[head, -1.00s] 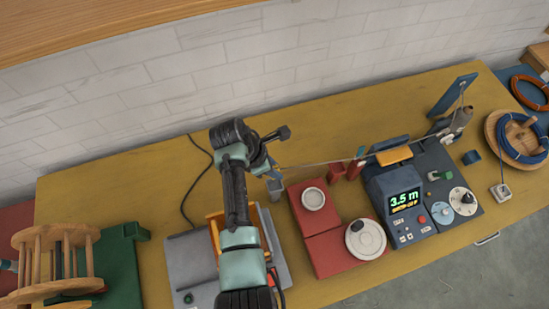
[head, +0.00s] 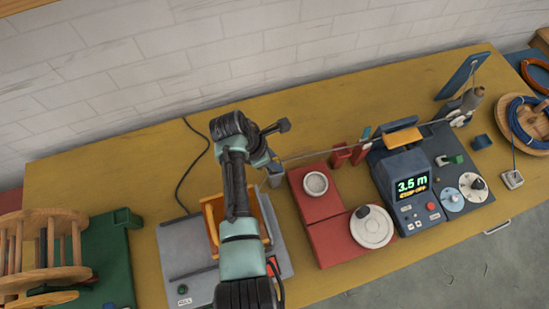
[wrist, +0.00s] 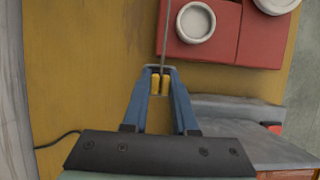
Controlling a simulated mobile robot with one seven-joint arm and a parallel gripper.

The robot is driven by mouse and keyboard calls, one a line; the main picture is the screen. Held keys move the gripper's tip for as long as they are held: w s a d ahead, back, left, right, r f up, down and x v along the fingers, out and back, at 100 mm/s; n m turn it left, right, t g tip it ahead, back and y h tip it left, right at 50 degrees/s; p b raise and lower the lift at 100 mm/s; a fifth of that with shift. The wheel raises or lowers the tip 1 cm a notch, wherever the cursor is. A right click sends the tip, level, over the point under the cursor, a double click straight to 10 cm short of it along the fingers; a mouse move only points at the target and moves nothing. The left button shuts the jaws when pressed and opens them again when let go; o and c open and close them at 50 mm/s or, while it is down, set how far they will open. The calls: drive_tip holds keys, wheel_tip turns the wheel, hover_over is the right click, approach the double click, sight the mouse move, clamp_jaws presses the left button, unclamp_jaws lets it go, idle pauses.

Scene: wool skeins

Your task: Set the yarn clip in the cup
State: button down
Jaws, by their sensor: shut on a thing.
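My gripper (wrist: 160,76) is shut on a small yellow two-pronged piece (wrist: 154,86), which appears to be the yarn clip. A thin grey yarn runs from it away from the gripper. The white round cup (wrist: 195,22) sits on a red block, beyond and to the right of the fingertips in the wrist view. In the head view the cup (head: 315,183) is right of my gripper (head: 275,178), with a gap between them. The clip is too small to make out in the head view.
The yarn stretches right past red posts (head: 341,155) to the counter machine (head: 412,186). A white dial (head: 371,227) is on the red block in front of the cup. A wooden reel (head: 45,255) stands left.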

drive_tip(key=c, duration=0.6)
unclamp_jaws()
